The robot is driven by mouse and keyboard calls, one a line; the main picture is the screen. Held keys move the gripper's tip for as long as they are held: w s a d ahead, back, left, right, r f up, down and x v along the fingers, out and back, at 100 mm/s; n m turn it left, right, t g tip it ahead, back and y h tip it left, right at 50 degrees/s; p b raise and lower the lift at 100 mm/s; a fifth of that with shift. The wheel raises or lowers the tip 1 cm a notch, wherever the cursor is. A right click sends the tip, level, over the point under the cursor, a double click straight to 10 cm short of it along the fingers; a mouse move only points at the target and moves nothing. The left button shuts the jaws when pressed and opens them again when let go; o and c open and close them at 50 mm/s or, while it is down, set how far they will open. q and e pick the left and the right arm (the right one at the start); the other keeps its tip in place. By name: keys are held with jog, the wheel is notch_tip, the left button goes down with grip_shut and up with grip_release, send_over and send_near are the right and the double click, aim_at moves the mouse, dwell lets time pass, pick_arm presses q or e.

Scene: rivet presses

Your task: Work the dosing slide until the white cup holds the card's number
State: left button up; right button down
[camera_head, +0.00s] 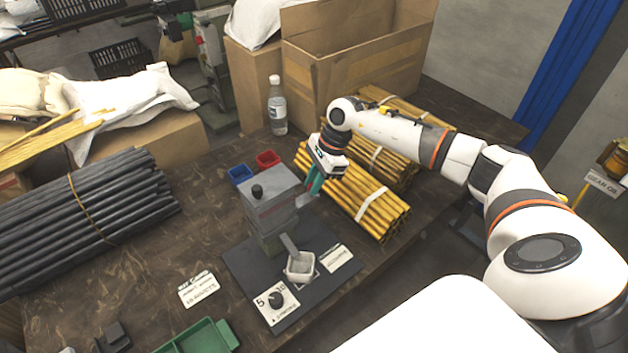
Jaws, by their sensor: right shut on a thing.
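The grey dosing box (268,205) with a black knob on its lid stands on a dark base plate (240,262). A chute slopes from its front to the white cup (300,267); I cannot make out what the cup holds. My right gripper (312,188) is at the right side of the box, shut on what appears to be the grey dosing slide (305,200), whose end is mostly hidden by the fingers. A white card (198,289) lies left of the plate; its number is too small to read. My left gripper is not in view.
A dial plate (277,302) marked 5 and 10 and a white label (335,258) are on the base plate. Blue (240,175) and red (267,159) bins stand behind the box. Bundled yellow sticks (372,208) lie close right; a green tray (205,338) is in front.

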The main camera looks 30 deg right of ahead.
aim_at(302, 201)
jog(key=shift+s+a, duration=0.15)
jog(key=shift+a, duration=1.8)
jog(key=c, duration=1.3)
grip_release()
jog(key=shift+a, duration=0.1)
jog(key=shift+o, duration=0.2)
jog(key=shift+r, duration=0.1)
jog(key=b+v, duration=0.2)
jog(key=v, duration=1)
